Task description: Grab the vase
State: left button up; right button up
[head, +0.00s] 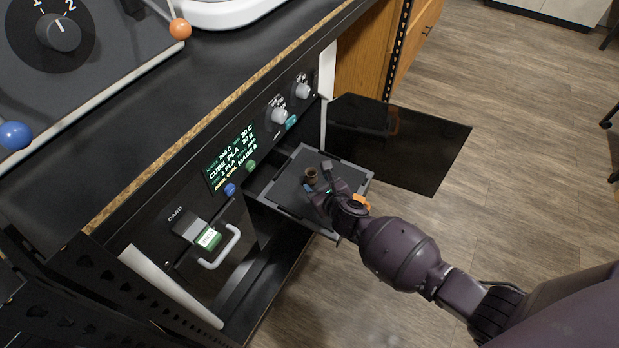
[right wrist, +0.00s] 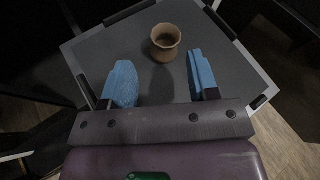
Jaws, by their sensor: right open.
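A small brown vase (head: 311,176) stands upright on a dark grey build plate (head: 290,200) that juts out of the machine's front. In the right wrist view the vase (right wrist: 166,42) is on the plate (right wrist: 228,60), just beyond my fingertips and slightly right of the middle of the gap. My right gripper (head: 318,189) is over the plate close to the vase. Its two blue fingers (right wrist: 158,72) are spread apart with nothing between them. My left gripper is not in view.
The machine's front panel has a lit display (head: 232,158), grey knobs (head: 279,115) and a card slot with a handle (head: 219,248). An open dark door (head: 420,150) lies beyond the plate. A black counter (head: 150,110) runs above. Wood floor (head: 510,190) to the right is clear.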

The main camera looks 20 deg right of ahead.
aim_at(310, 177)
jog(key=shift+w+f, duration=0.25)
jog(key=shift+w, duration=0.4)
jog(key=b+x, duration=0.2)
jog(key=x, duration=0.1)
jog(key=shift+w+a+f, duration=0.15)
jog(key=shift+w+f, duration=0.05)
jog(key=shift+f, duration=0.05)
jog(key=shift+w+b, duration=0.45)
jog(key=shift+w, duration=0.15)
jog(key=shift+w+r, duration=0.1)
jog(key=shift+w, duration=0.1)
jog(key=shift+c, duration=0.5)
jog(key=c, duration=0.7)
